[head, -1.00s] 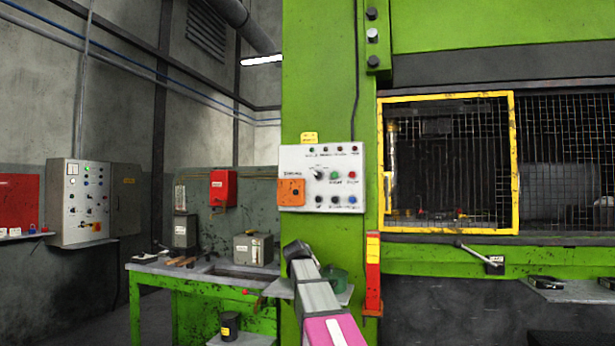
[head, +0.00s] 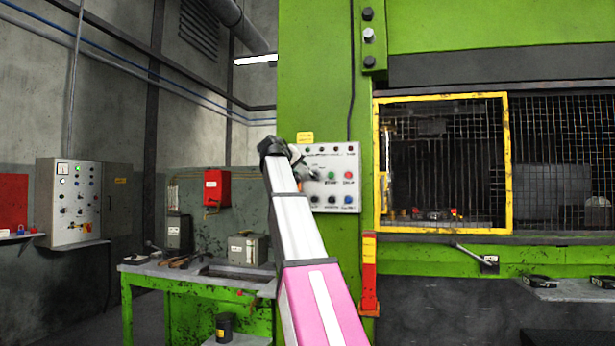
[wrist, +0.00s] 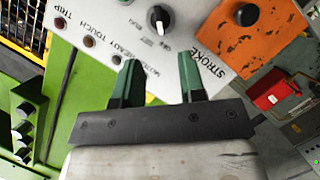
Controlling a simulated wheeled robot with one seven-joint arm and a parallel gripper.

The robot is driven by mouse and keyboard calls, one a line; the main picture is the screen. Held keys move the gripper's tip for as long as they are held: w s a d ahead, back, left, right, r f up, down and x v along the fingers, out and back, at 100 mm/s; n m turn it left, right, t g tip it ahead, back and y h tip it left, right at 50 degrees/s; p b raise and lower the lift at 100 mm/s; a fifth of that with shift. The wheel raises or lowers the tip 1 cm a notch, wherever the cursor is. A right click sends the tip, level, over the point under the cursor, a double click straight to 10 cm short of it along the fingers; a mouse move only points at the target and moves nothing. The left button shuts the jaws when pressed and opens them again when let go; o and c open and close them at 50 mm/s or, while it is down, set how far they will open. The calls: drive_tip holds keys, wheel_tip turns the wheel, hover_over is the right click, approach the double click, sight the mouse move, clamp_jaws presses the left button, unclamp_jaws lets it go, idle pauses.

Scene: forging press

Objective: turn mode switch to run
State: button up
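The white control panel (head: 343,160) is on the green press column. In the wrist view the panel (wrist: 214,40) fills the upper middle. A black rotary switch (wrist: 158,17) with a white pointer mark sits on it, with small lettering below that I cannot read surely. My gripper (wrist: 159,62) has two green fingers, apart with nothing between them. The switch shows beyond the fingertips, apart from them and roughly in line with the gap. In the head view my arm covers the panel's left part, and the fingers are hard to make out.
An orange plate with a black knob (wrist: 247,14) lies right of the switch in the wrist view. The yellow-framed mesh guard (head: 509,160) stands right of the panel. A green bench (head: 150,272) stands at lower left, and a grey cabinet (head: 68,200) is further left.

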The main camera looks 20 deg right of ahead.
sight(313, 174)
drive_tip(key=x, duration=1)
drive_tip(key=shift+w+d, duration=0.2)
drive_tip(key=shift+d, duration=0.1)
drive_tip(key=c, duration=0.5)
